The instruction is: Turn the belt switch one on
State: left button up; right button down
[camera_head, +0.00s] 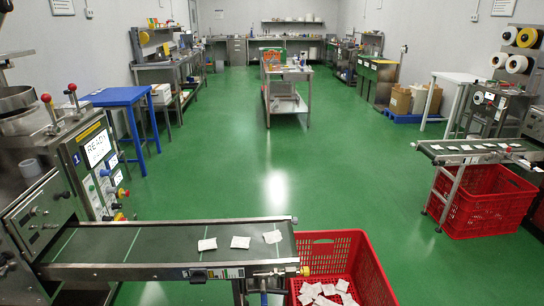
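A steel packing machine (62,170) marked with a blue "1" stands at the left. Its slanted panel carries a lit screen (97,147) that appears to read "READY", plus several small buttons and knobs. A red knob with yellow (122,193) sits low on the panel's right side. I cannot tell which control is belt switch one. A green conveyor belt (140,240) runs right from the machine, with three white teabags (240,242) near its right end. Neither of my grippers shows in the head view.
A red crate (372,262) holding several teabags stands at the belt's right end. Another conveyor (447,151) with teabags extends over a second red crate (482,218) at the right. A blue table (122,97) stands behind the machine. The green floor between is clear.

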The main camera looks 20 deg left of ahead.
aim_at(198, 277)
jog(key=u, duration=1.4)
